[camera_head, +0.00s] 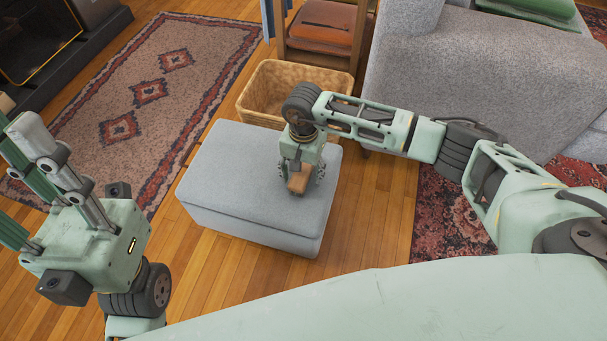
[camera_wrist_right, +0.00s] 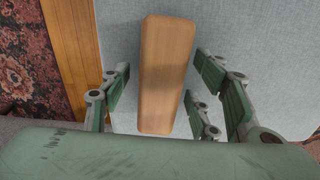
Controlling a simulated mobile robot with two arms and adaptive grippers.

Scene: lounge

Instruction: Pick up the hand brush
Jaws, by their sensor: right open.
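The hand brush (camera_head: 299,182) lies on the grey ottoman (camera_head: 225,178), and only its wooden top shows. In the right wrist view the brush (camera_wrist_right: 165,75) is a long tan block with rounded ends on the grey fabric. My right gripper (camera_head: 300,182) is over the brush, pointing down. In the right wrist view the right gripper (camera_wrist_right: 160,92) is open, with green fingers on both sides of the brush. A gap shows between the fingers and the wood; I cannot tell how far down the fingertips reach.
A wicker basket (camera_head: 262,88) stands right behind the ottoman. Patterned rugs lie at left (camera_head: 140,105) and right (camera_head: 445,215). Wood floor is clear in front of the ottoman.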

